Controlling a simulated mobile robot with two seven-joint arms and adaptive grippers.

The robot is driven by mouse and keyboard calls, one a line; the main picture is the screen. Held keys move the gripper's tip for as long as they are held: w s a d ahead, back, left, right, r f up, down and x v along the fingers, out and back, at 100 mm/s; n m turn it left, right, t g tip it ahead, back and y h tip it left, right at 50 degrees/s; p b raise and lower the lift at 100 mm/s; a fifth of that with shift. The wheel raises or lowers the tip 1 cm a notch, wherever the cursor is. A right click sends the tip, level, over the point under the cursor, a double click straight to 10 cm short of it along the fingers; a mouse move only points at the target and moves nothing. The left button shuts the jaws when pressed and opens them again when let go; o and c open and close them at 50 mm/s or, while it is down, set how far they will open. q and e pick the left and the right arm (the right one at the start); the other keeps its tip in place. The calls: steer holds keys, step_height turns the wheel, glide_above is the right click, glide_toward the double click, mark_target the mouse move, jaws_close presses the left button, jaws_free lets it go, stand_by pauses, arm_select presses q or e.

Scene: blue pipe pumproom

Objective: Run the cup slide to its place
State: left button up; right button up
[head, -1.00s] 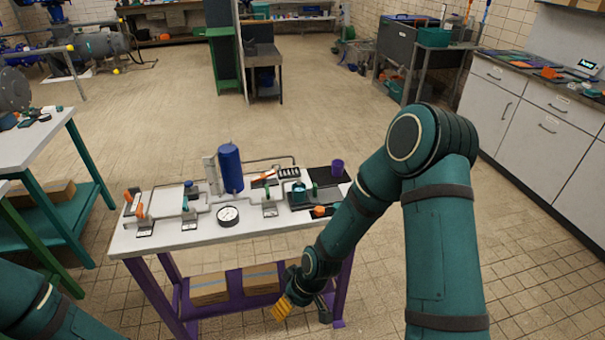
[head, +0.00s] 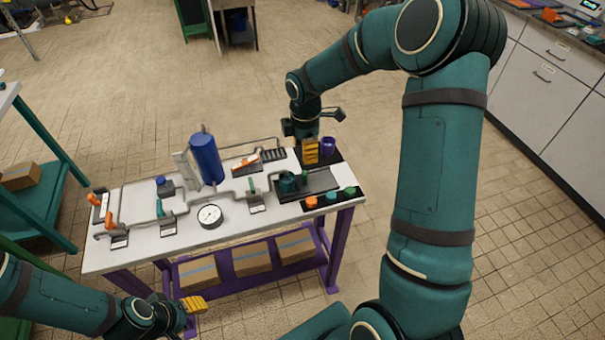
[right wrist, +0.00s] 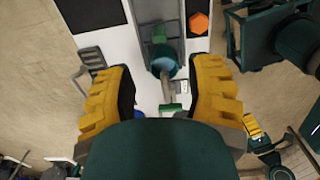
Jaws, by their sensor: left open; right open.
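A dark grey tray-like slide (head: 322,181) lies at the right end of the white bench. A teal cup (head: 287,183) sits at its left end, with a small green block beside it. My right gripper (head: 311,151) is open and empty, above the bench's back right, apart from the cup. My left gripper (head: 194,304) is open and low, in front of the bench.
A purple cup (head: 328,145) stands on a black mat just right of my right gripper. A blue cylinder (head: 206,158), gauge (head: 209,215) and valves stand further left. Boxes sit on the lower shelf.

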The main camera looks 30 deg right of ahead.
mark_target(305, 173)
step_height(305, 173, down, 12)
steer(key=shift+r+b, duration=0.1)
steer(key=shift+b, duration=0.85)
steer(key=shift+c, duration=0.4)
